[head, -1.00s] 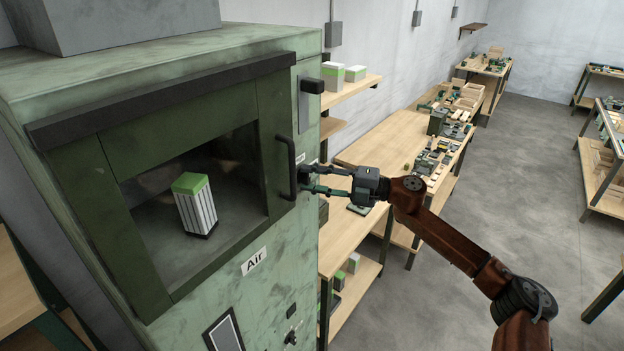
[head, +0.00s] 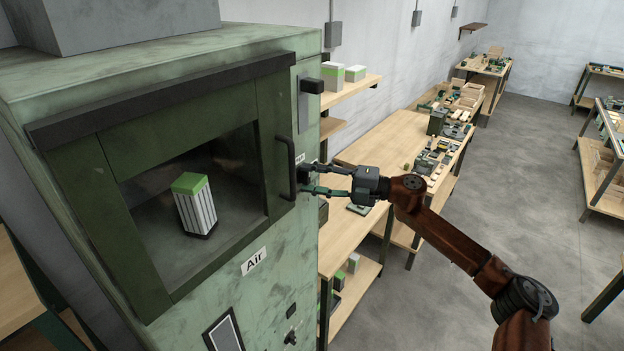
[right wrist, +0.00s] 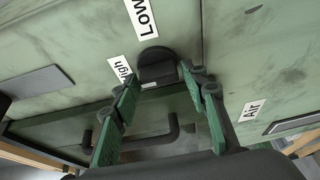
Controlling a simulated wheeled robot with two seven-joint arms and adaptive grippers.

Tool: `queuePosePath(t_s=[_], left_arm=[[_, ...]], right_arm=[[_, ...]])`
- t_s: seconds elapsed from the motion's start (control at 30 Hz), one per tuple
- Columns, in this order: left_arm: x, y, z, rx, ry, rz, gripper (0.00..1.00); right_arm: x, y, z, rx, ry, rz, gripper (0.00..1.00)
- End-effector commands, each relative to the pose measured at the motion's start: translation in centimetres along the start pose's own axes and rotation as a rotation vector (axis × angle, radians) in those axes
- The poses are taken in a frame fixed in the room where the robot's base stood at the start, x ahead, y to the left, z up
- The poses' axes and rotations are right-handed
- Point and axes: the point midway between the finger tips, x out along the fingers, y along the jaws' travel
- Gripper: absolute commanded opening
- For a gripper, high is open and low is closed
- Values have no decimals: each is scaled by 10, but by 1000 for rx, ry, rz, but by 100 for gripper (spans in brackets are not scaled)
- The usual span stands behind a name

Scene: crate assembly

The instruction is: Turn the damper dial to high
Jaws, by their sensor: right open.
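The damper dial (right wrist: 157,66) is a dark round knob on the green cabinet face. In the right wrist view a "Low" label (right wrist: 141,17) is above it and a "High" label (right wrist: 120,70), partly covered by a finger, is to its left. A small pale mark shows at the knob's lower edge; I cannot tell its exact setting. My right gripper (head: 308,180) is at the cabinet's side beyond the door handle. It is open, with its green fingertips (right wrist: 160,76) on either side of the dial; contact is unclear. My left gripper is out of view.
The green cabinet (head: 110,80) has a window with a green-topped striped block (head: 194,205) behind it. A dark door handle (head: 288,168) stands close to my right fingers. Workbenches (head: 385,155) and shelves stand behind my right arm.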

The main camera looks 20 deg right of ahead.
Motion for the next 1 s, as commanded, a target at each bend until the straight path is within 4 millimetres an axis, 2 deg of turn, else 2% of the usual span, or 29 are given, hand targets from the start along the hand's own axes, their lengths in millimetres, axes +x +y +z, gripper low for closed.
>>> queuePosePath(t_s=[0.17,0.5,0.63,0.8,1.0], left_arm=[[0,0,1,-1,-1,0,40],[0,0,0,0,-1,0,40],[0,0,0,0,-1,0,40],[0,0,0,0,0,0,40],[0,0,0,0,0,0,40]], right_arm=[[-14,-1,0,2,-1,-2,41],[-82,-2,1,1,-3,-3,41],[-103,-2,1,2,-2,-2,41],[-118,-1,1,1,-1,-1,41],[-120,0,0,0,0,0,41]])
